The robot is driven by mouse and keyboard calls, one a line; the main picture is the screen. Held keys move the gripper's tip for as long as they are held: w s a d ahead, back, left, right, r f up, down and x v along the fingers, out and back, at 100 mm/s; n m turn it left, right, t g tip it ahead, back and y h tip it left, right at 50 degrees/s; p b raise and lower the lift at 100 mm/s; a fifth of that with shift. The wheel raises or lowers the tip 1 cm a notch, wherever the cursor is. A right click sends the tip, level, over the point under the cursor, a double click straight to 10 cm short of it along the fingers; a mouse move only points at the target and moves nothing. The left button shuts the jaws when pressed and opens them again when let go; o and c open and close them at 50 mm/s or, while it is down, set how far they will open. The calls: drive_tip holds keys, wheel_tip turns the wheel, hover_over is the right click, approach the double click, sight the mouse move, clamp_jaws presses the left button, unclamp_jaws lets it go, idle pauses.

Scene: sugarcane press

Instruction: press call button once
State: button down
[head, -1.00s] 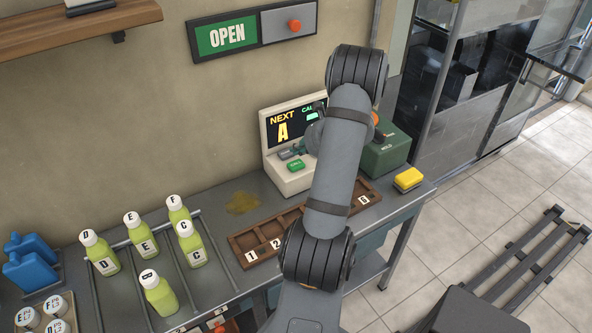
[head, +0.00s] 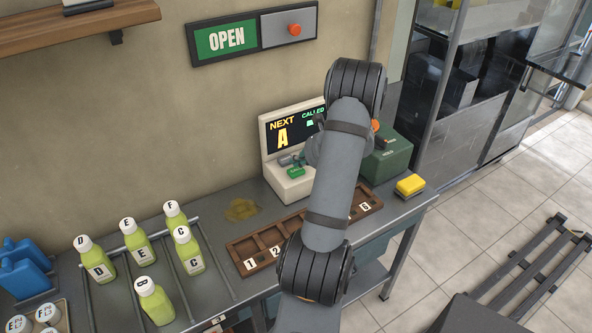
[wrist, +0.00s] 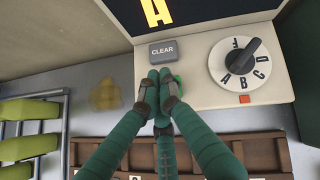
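The call console (head: 292,186) is a cream box on the bench. Its dark screen (head: 284,131) reads NEXT A and CALLED, with a green mark below CALLED partly cut off by my arm. A green button (head: 296,172) is on its front; in the wrist view only a green edge (wrist: 178,80) shows beside and behind my fingertips. A grey CLEAR button (wrist: 163,51) is just beyond the fingertips.
A lettered dial (wrist: 240,62) is right of the fingers on the console. A wooden numbered tray (head: 262,254) lies in front. A green box (head: 388,160) and yellow sponge (head: 410,185) are to the right. Several juice bottles (head: 152,300) stand left.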

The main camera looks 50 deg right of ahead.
sight(298, 171)
drive_tip(key=shift+f, duration=0.1)
idle(0.7)
drive_tip(key=shift+f+b, duration=0.35)
drive_tip(key=shift+b, duration=0.25)
drive_tip(key=shift+f+b, duration=0.5)
drive_tip(key=shift+b, duration=0.05)
idle(0.6)
drive_tip(key=shift+r, duration=0.15)
drive_tip(key=shift+r+p, duration=0.7)
drive_tip(key=shift+r, duration=0.1)
drive_tip(key=shift+r, duration=0.1)
wheel_tip(298, 171, up, 5)
drive_tip(key=p, duration=0.4)
drive_tip(key=shift+f, duration=0.2)
idle(0.4)
